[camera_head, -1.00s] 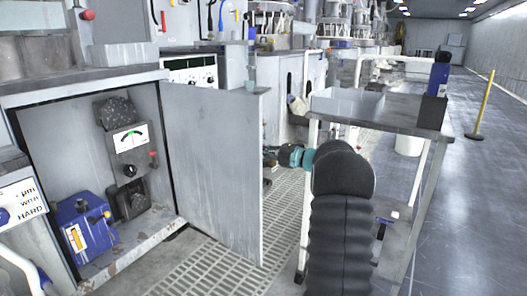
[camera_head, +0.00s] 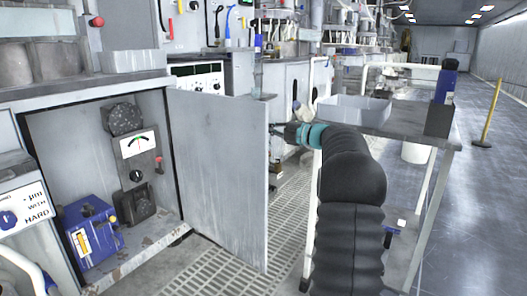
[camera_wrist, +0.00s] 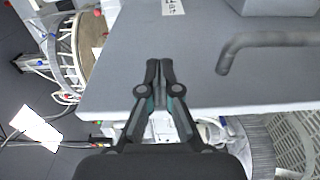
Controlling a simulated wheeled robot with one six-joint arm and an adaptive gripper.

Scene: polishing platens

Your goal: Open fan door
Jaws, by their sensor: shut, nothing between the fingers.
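The fan door (camera_head: 218,180) is a plain grey panel standing wide open, hinged at the right side of the cabinet opening. Its inner face shows in the head view. My gripper is beyond the door's free edge and mostly hidden there. In the wrist view my gripper (camera_wrist: 160,66) is shut and empty, with its fingertips over a grey panel (camera_wrist: 205,75) that looks like the door's outer face. A bent grey handle (camera_wrist: 265,42) sticks out of this panel to the right of the fingers, apart from them. Whether the fingertips touch the panel I cannot tell.
The open cabinet holds a blue unit (camera_head: 92,235) and a dial gauge (camera_head: 137,150). Grating (camera_head: 225,262) covers the floor below the door.

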